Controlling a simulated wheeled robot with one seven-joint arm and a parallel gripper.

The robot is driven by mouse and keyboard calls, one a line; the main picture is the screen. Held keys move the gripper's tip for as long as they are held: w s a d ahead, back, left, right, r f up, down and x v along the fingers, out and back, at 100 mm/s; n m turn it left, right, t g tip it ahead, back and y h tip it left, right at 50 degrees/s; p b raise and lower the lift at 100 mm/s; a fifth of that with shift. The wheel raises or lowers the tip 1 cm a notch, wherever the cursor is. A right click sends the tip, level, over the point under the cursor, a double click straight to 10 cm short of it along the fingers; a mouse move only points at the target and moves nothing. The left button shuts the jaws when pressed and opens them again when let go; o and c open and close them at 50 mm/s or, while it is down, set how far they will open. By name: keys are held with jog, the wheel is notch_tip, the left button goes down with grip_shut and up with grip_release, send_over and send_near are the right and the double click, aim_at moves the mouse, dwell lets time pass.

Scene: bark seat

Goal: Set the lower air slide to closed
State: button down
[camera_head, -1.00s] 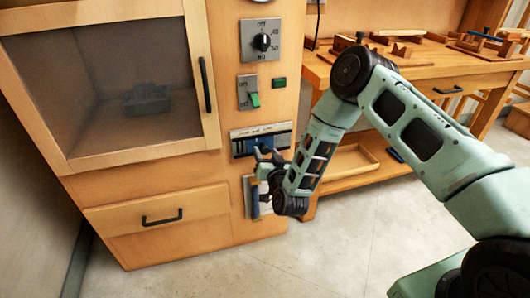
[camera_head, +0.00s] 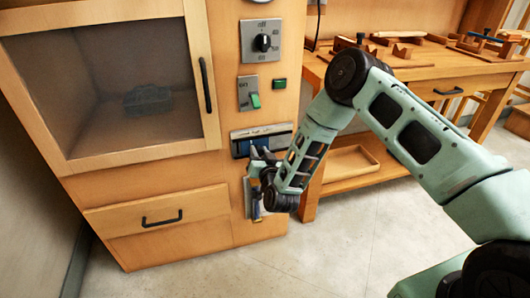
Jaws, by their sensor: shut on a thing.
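A grey plate with a blue horizontal insert (camera_head: 262,142) is on the front post of the wooden cabinet. Below it is a second, upright grey plate with a dark blue part, which I take to be the lower air slide (camera_head: 256,210). My arm partly covers it. My gripper (camera_head: 257,168) is at the upper part of this lower plate, just under the horizontal one. Its fingers are closed at the slide; the exact contact and the slide's marks are hidden or too small to read.
The cabinet has a glazed door (camera_head: 110,85) and a drawer (camera_head: 160,210). A workbench (camera_head: 430,75) stands right, with a tray (camera_head: 350,163) below. Floor in front is open.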

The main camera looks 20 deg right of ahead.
jog(key=shift+a, duration=1.35)
jog(key=c, duration=1.1)
grip_release()
jog(key=shift+a, duration=0.1)
jog(key=shift+s, duration=0.1)
jog(key=s, duration=1.7)
jog(key=shift+b, duration=0.3)
jog(key=shift+s, duration=0.1)
